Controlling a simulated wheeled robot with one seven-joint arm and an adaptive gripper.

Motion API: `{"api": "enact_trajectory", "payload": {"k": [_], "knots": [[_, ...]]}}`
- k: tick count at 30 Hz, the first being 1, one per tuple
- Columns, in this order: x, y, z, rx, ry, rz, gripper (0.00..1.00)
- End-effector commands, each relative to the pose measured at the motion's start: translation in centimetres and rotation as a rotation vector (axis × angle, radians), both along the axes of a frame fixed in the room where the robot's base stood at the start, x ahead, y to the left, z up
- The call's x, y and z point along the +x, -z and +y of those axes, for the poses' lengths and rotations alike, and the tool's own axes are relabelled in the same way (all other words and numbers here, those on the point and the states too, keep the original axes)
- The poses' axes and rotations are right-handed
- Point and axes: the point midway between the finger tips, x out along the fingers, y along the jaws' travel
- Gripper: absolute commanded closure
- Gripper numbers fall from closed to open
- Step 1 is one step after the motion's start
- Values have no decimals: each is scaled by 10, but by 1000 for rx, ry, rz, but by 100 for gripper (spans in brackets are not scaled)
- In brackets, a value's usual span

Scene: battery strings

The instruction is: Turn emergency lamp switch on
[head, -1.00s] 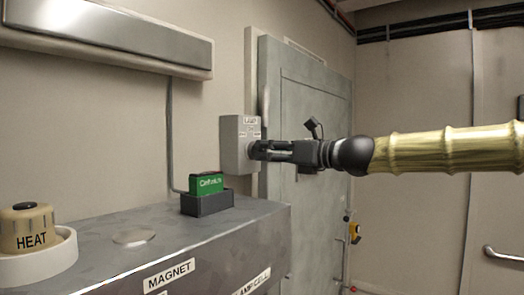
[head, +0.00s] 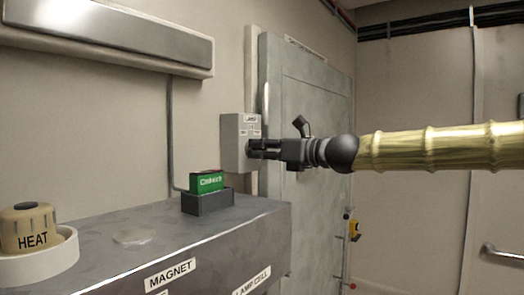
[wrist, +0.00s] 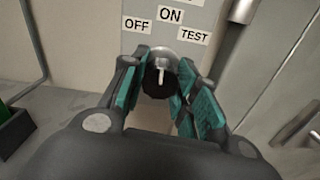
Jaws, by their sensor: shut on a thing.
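The grey lamp switch box (head: 229,145) is fixed to the wall left of the grey door. In the wrist view its face (wrist: 205,12) bears the labels OFF, ON and TEST. A dark round knob (wrist: 158,82) with a white pointer mark is below them. The mark stands nearly upright, roughly toward ON. My gripper (head: 256,148) reaches in from the right and touches the front of the box. In the wrist view its teal-padded fingers (wrist: 165,90) are on both sides of the knob and shut on it. The knob is hidden in the head view.
A grey cabinet (head: 240,222) stands below the box, with a green block in a dark holder (head: 207,201) and a HEAT knob (head: 28,228) on top. A vertical pipe (wrist: 245,8) runs just right of the box. Free space lies before the door (head: 310,215).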

Motion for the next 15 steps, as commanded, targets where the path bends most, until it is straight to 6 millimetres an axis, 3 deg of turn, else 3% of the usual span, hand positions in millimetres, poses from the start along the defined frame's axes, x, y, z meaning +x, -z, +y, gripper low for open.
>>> {"api": "enact_trajectory", "payload": {"k": [14, 15], "knots": [[0, 1, 0, 44, 0, 63, 94], [0, 1, 0, 44, 0, 63, 65]]}}
